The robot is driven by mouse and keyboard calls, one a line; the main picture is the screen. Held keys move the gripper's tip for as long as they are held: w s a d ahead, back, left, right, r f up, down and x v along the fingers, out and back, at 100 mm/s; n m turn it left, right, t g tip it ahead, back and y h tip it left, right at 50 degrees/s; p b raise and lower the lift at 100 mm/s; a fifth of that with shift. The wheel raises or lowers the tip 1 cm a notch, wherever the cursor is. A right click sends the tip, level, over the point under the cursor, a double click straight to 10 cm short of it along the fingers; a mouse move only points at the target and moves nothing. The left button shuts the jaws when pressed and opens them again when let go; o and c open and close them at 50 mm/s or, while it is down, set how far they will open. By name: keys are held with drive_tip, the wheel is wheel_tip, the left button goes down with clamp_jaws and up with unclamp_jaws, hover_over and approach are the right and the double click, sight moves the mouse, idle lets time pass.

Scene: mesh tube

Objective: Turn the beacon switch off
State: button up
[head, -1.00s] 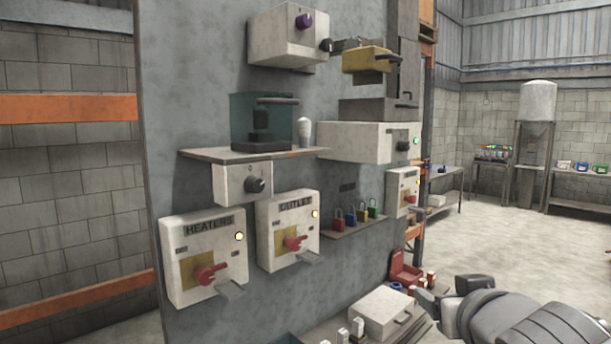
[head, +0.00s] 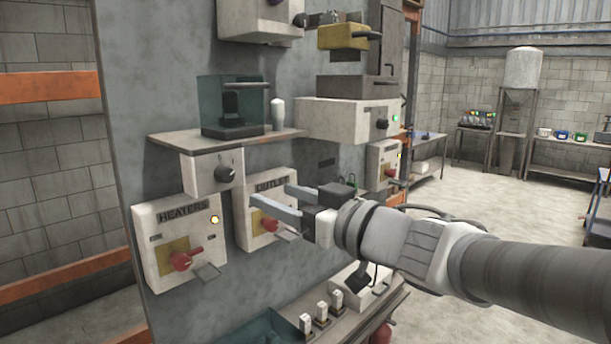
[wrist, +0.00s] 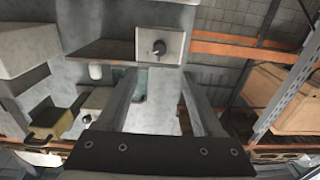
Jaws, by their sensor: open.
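No label naming a beacon is legible. A small white box with a black rotary knob (head: 226,173) is fixed to the grey panel under a shelf; the knob also shows in the wrist view (wrist: 159,47), which appears upside down. My gripper (head: 268,193) is open and empty, its two fingers reaching left in front of the OUTLET box (head: 247,224), to the right of the knob box and partly hiding the OUTLET box. In the wrist view my gripper (wrist: 167,75) has its fingers apart, below the knob box in the picture. A white bulb-shaped thing (head: 278,113) stands on the shelf.
The shelf (head: 180,141) juts out above the knob box and carries a glass case (head: 245,100). The HEATERS box (head: 165,240) has a red handle and lit lamp. A larger white box (head: 345,120) with a dark knob and green light is at right.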

sight(229, 177)
drive_tip(key=x, duration=1.3)
drive_tip(key=shift+w+p, duration=0.15)
drive_tip(key=shift+p, duration=0.15)
clamp_jaws()
